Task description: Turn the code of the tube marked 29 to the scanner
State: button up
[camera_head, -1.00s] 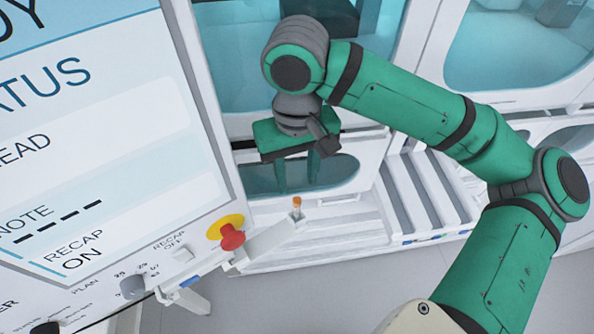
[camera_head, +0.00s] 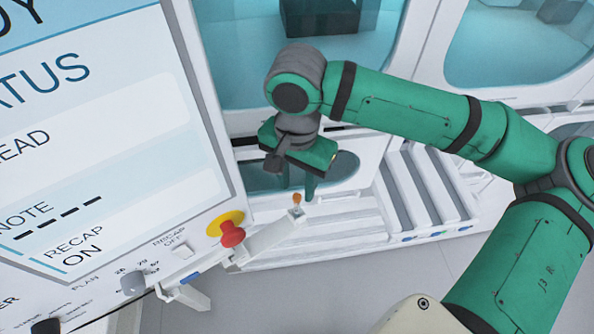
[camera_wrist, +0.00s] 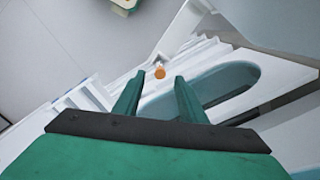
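A small tube with an orange cap (camera_head: 297,198) stands in a small pale holder (camera_head: 296,214) at the end of a white arm beside the console. No number or code on it is readable. The orange cap also shows in the wrist view (camera_wrist: 159,73), between the fingertips as seen from there. My gripper (camera_head: 298,190) is open and empty, pointing down, with its fingertips close above the cap. In the wrist view my gripper (camera_wrist: 159,79) shows a clear gap between its two green fingers. I cannot identify the scanner.
A console with a large screen (camera_head: 100,130) reading "RECAP ON" stands at left. A red button on a yellow base (camera_head: 232,234) and a dark knob (camera_head: 132,283) sit on its panel. White stepped racks (camera_head: 420,195) stand to the right. Grey floor lies in front.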

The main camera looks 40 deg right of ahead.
aim_at(297, 197)
jog(key=shift+f, duration=2.95)
grip_shut()
jog(key=c, duration=0.8)
grip_release()
jog(key=shift+c, duration=0.5)
jog(key=shift+r, duration=0.25)
